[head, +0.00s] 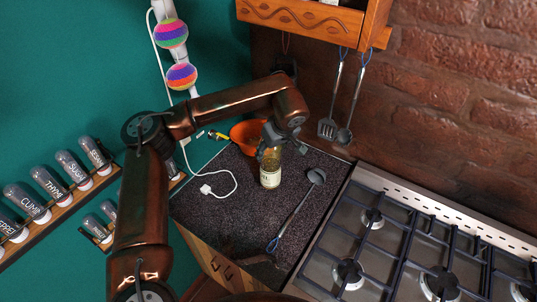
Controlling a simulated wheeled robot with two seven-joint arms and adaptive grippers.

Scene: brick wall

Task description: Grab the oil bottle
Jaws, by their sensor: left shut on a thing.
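The oil bottle (270,176) is a clear bottle with yellowish content and a pale label. It stands about upright over the dark speckled countertop (215,210); I cannot tell whether its base touches the counter. My left gripper (269,150) comes from above and is shut on the bottle's upper part, hiding its neck and top. My right gripper does not show.
An orange bowl (243,131) stands behind the bottle. A ladle (297,208) lies to its right, and a white plug with cable (207,189) to its left. A gas stove (420,245) borders the counter at right. Spice jars (48,183) line the left wall. A wooden shelf (300,18) hangs above.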

